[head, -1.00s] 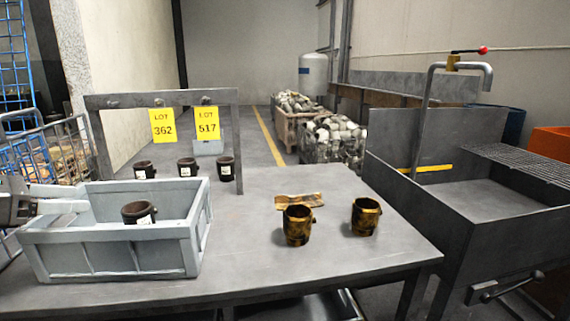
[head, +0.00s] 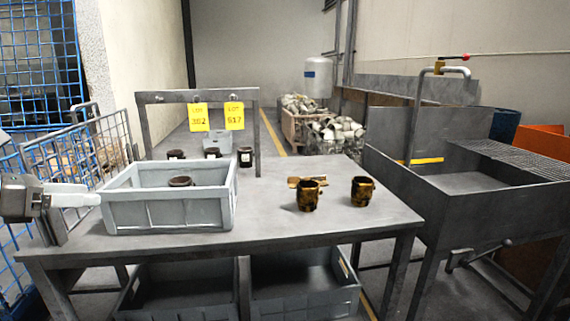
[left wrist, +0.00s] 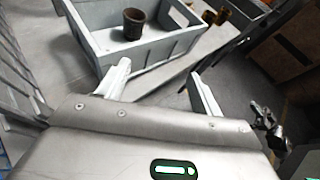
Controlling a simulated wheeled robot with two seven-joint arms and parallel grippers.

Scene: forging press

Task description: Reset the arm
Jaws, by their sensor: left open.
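My left gripper (head: 85,200) is at the left edge of the head view, just left of the grey crate (head: 170,214). In the left wrist view its two pale fingers (left wrist: 160,86) are spread apart with nothing between them. A dark brown cup (left wrist: 133,24) stands inside the crate, clear of the fingers; its top also shows in the head view (head: 181,181).
The crate stands on a grey table (head: 280,212). Several dark cups (head: 246,156) stand behind it under a frame with yellow lot tags (head: 235,115). Two gold-black cups (head: 308,195) stand right of it. A wire cage (head: 100,150) is left; a metal sink (head: 470,185) is right.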

